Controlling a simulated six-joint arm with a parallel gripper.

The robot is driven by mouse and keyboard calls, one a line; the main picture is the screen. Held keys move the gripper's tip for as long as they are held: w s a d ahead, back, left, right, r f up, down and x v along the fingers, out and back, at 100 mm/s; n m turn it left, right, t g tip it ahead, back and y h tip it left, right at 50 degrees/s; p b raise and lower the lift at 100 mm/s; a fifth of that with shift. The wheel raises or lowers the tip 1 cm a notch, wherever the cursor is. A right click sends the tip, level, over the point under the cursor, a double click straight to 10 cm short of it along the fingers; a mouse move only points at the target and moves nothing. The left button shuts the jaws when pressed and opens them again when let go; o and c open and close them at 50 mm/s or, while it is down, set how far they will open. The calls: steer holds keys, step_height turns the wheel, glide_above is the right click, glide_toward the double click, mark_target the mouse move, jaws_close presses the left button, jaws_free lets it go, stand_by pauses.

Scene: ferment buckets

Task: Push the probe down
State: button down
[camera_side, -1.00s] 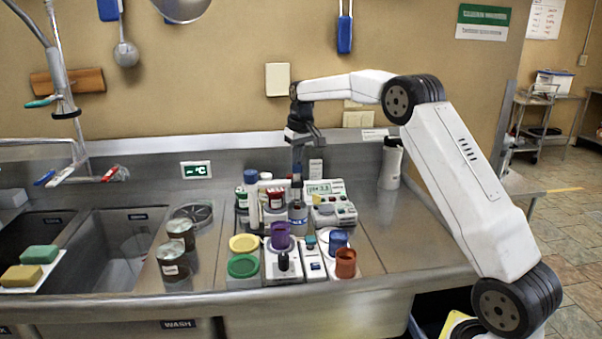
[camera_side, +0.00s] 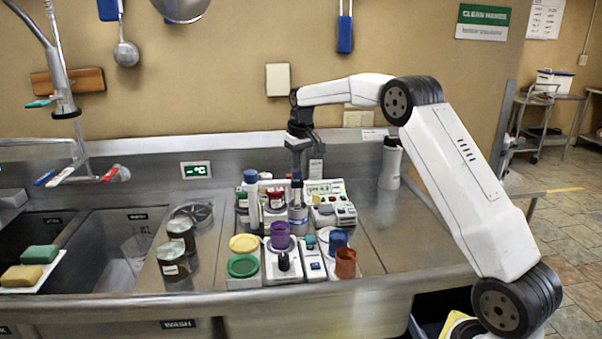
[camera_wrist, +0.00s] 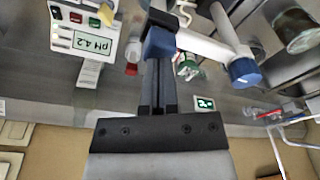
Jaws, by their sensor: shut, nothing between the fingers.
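The probe (camera_side: 297,182) stands upright over a clear jar (camera_side: 297,214) and has a dark blue cap. In the wrist view the blue probe cap (camera_wrist: 160,43) is right at my fingertips. My gripper (camera_side: 297,171) points straight down above the probe, its fingers shut with nothing between them. The fingertips (camera_wrist: 158,61) appear to touch the cap from above. The probe's lower end is hard to make out in the jar. The white pH meter (camera_side: 325,198) stands just right of it, and its display (camera_wrist: 93,43) reads pH 4.2.
A white bottle with a blue cap (camera_side: 251,192) and red-topped jars stand close left of the probe. Purple (camera_side: 280,235), blue (camera_side: 338,240) and orange (camera_side: 345,263) cups stand in front. Two dark tins (camera_side: 176,248) are left, beside the sink. Counter right of the meter is mostly clear.

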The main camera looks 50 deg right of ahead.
steer(key=shift+r, duration=2.45)
steer(key=shift+a+f, duration=0.1)
steer(key=shift+f, duration=0.05)
